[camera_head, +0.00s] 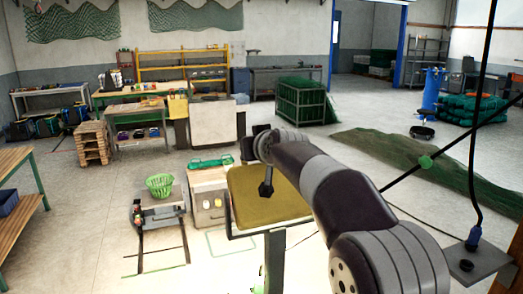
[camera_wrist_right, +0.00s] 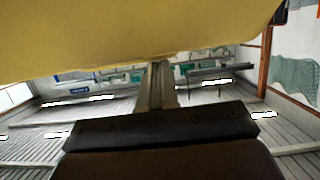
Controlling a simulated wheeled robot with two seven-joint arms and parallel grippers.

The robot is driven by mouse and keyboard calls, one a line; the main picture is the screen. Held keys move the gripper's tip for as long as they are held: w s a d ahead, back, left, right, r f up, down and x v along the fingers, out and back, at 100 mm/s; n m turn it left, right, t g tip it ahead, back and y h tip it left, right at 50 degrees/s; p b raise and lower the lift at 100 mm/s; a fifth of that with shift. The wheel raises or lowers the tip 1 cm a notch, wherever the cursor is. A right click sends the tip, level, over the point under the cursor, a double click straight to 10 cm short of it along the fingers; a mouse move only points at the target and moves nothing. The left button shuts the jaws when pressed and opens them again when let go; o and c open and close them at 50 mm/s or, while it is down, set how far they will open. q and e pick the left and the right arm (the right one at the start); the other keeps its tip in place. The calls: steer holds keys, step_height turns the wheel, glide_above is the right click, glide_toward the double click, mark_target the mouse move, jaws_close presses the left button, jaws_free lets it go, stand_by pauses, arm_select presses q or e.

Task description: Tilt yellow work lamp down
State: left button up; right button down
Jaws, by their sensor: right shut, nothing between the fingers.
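In the right wrist view the yellow panel (camera_wrist_right: 130,35) fills the top, very close to the shut fingers (camera_wrist_right: 157,75). I cannot tell whether they touch it. My left gripper is not in view.
A low cabinet (camera_head: 208,205) and a green basket (camera_head: 160,185) stand left of the lamp. A green net crate (camera_head: 301,103) stands behind. A green net (camera_head: 420,160) lies on the floor at right, with a dark cable and rod nearby. Open floor lies between.

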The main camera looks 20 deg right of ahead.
steer(key=shift+w+a+f, duration=0.15)
steer(key=shift+w+f, duration=0.1)
steer(key=shift+w, duration=0.05)
steer(key=shift+s+r, duration=0.1)
steer(key=s+r+b, duration=0.1)
steer(key=s+r, duration=0.7)
steer(key=r, duration=0.2)
steer(key=shift+s+r, duration=0.1)
stand_by(0.3)
